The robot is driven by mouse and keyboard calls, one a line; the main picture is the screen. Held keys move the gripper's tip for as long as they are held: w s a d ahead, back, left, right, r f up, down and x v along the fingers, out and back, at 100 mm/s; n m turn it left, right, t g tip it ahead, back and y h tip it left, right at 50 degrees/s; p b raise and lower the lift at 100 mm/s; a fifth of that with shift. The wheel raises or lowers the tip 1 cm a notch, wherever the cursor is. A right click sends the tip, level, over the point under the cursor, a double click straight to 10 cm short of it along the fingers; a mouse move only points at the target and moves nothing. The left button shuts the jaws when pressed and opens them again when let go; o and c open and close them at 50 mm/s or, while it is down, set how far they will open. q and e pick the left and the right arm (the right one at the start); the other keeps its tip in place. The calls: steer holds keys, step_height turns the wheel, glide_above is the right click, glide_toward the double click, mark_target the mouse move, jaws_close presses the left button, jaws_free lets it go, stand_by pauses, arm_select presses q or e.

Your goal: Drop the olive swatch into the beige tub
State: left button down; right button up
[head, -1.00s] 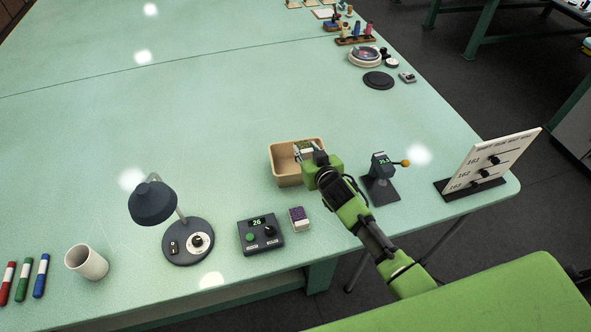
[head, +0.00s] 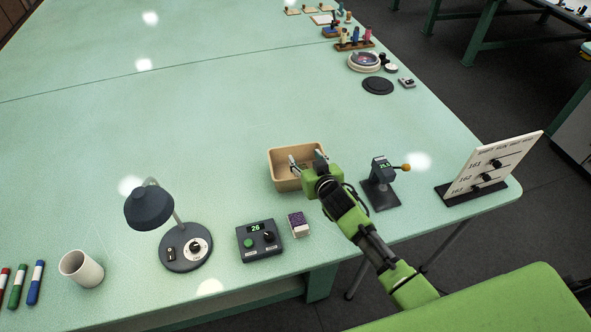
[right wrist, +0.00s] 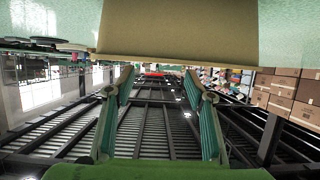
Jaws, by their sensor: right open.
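The beige tub (head: 283,183) stands on the pale green table near its front edge. Its wall also crosses the top of the right wrist view (right wrist: 178,30). My right gripper (head: 305,157) is over the tub with its fingers spread apart and nothing between them. Its two open fingers also show in the right wrist view (right wrist: 158,82). I cannot make out the olive swatch in either view; the gripper and near wall hide part of the tub's inside. My left gripper is not in view.
A small block with a purple top (head: 298,224) and a control box (head: 260,240) stand in front of the tub. A dark stand with an orange knob (head: 380,185) is to its right. A lamp (head: 150,207) and mug (head: 82,269) stand left.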

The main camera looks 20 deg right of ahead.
steer(key=v, duration=1.1)
steer(key=shift+s, duration=0.25)
steer(key=shift+d, duration=0.1)
steer(key=s+f+n+g, duration=0.1)
steer(key=s+f+g, duration=0.15)
steer(key=s, duration=0.75)
steer(key=s+f+g, duration=0.2)
steer(key=s+g, duration=0.2)
steer(key=s, duration=0.5)
steer(key=s+f+n+g, duration=0.15)
steer(key=s+g, duration=0.25)
steer(key=s, duration=0.6)
step_height(320, 180, down, 30)
steer(key=s+b, duration=0.2)
steer(key=b, duration=0.1)
steer(key=s+d+f+g+b, duration=0.1)
steer(key=s+d+f+g, duration=0.1)
steer(key=s+f, duration=1.4)
steer(key=shift+s+d, duration=0.3)
steer(key=shift+d, duration=0.25)
